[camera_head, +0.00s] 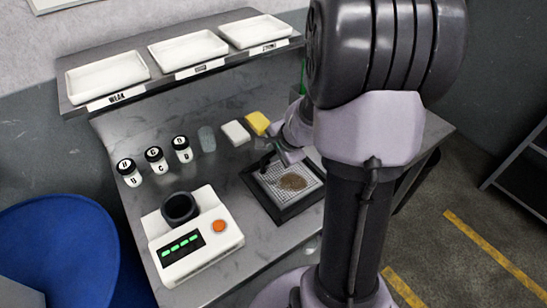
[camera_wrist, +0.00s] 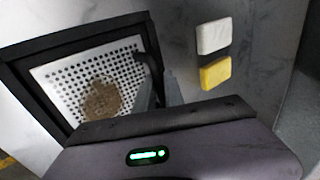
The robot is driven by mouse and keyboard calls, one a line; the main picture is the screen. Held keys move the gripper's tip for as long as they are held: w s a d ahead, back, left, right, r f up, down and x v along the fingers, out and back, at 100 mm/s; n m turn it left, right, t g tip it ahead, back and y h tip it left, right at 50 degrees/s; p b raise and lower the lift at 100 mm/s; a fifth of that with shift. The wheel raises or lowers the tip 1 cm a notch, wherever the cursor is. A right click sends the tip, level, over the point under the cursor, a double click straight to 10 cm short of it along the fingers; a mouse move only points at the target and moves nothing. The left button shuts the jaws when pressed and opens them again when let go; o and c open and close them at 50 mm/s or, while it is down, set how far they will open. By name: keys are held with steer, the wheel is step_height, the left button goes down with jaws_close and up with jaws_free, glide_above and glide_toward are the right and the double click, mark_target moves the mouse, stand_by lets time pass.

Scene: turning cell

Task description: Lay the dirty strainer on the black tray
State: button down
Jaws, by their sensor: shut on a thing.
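The dirty strainer (camera_wrist: 75,75) is a pale perforated square plate with a brown patch on it. It lies within the black frame of the black tray (camera_wrist: 28,92) in the wrist view. In the head view the strainer (camera_head: 306,172) and the tray (camera_head: 283,213) are on the bench, partly behind my arm. My gripper (camera_wrist: 158,82) is at the strainer's edge, shut on its dark handle (camera_wrist: 145,60). In the head view my gripper (camera_head: 272,164) is at the tray's far left edge. Whether the strainer touches the tray's bottom cannot be told.
A yellow sponge (camera_head: 257,123) and a white block (camera_head: 235,133) lie behind the tray. A white device (camera_head: 195,245) with a dark cup stands to the left, with several labelled jars (camera_head: 155,160) behind it. White trays (camera_head: 187,49) sit on the raised shelf.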

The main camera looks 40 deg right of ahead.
steer(key=shift+r, duration=0.15)
steer(key=c, duration=1.4)
jaws_free()
steer(key=shift+c, duration=0.2)
